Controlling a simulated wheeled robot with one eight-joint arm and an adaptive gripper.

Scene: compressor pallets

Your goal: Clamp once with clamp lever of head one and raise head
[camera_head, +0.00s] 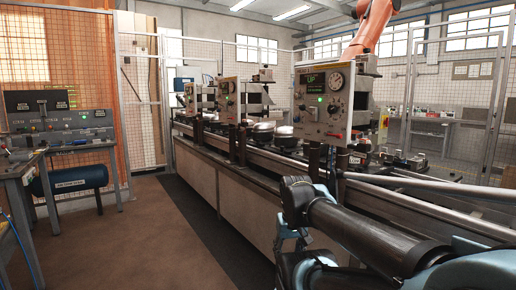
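Three head units with gauges stand in a row along the line. I cannot tell which one is head one, and no clamp lever can be made out clearly. My arm, with black links and blue-grey joints, is folded at the lower right, in front of the bench and apart from the heads. I cannot make out my gripper's fingers.
A long conveyor bench (247,190) runs beneath the heads, carrying round metal compressor parts (263,133). A dark mat (215,215) lies along its front. Brown floor at left centre is clear. A workbench with a control console (58,118) and blue tank (72,180) stands left. An orange robot arm (372,25) rises behind.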

